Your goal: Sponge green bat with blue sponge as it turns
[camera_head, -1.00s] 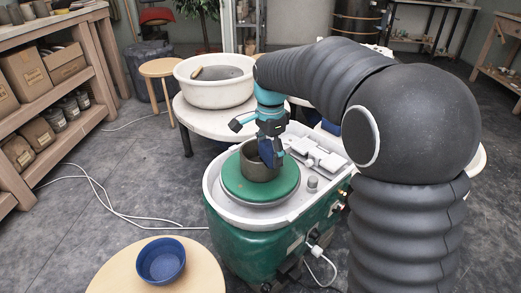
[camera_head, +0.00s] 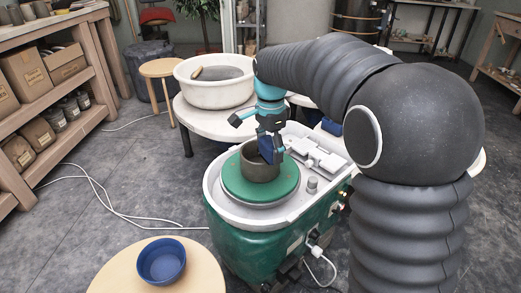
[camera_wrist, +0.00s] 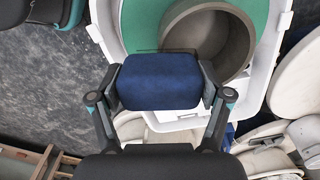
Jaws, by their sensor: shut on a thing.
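The green bat (camera_head: 235,184) is the round disc on the pottery wheel. A grey-brown clay cylinder (camera_head: 252,170) stands on it, open at the top. My gripper (camera_head: 271,148) is shut on the blue sponge (camera_wrist: 158,82), above the wheel at the cylinder's right rim. In the wrist view the sponge sits between both fingers and overlaps the cylinder's edge (camera_wrist: 232,40). The bat also shows there (camera_wrist: 142,25). I cannot tell whether the sponge touches the cylinder. Whether the bat is turning does not show.
The wheel's white splash tray (camera_head: 215,198) surrounds the bat. A white basin of water (camera_head: 212,98) stands on a round table behind. A blue bowl (camera_head: 161,278) sits on a stool in front. Shelves (camera_head: 60,85) line the left; the grey floor between is clear apart from a white cable.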

